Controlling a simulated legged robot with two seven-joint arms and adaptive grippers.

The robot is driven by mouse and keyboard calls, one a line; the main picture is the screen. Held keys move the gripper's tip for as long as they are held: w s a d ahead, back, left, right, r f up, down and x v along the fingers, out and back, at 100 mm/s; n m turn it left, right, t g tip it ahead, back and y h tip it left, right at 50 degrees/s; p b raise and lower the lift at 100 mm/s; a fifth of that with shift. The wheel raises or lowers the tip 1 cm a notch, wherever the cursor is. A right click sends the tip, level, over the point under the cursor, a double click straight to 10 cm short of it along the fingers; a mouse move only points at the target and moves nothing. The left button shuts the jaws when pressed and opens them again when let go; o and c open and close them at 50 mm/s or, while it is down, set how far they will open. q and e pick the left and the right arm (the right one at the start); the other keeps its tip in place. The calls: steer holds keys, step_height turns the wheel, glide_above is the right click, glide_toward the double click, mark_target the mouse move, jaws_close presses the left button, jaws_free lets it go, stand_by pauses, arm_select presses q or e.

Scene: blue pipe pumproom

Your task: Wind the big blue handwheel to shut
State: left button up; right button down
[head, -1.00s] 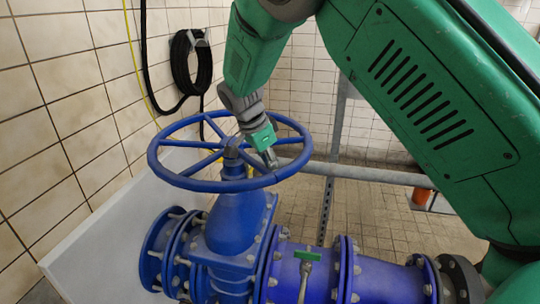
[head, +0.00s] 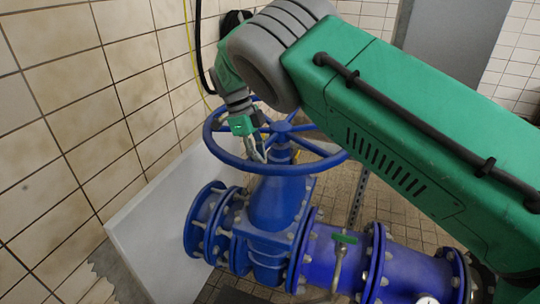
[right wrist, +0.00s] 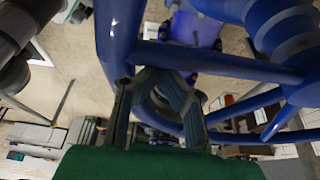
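The big blue handwheel (head: 287,169) lies level on top of the blue valve body (head: 277,203). My right arm hides its far right rim. My right gripper (head: 258,152) points down at the near left part of the wheel, between rim and hub. Its two fingers look apart. In the right wrist view, my right gripper (right wrist: 162,85) has its fingers spread, with the blue rim (right wrist: 117,35) at the left and a spoke running right to the hub. I cannot tell whether the fingers touch the wheel. My left gripper is not in view.
A tiled wall (head: 60,120) and a pale panel (head: 160,235) stand left of the valve. A blue flanged pipe (head: 415,272) with a small green-handled lever (head: 344,239) runs right. A black hose (head: 197,45) hangs on the wall behind.

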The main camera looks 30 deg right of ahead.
steer(key=shift+w+a+m, duration=0.5)
steer(key=shift+w+a, duration=0.1)
steer(key=shift+w, duration=0.2)
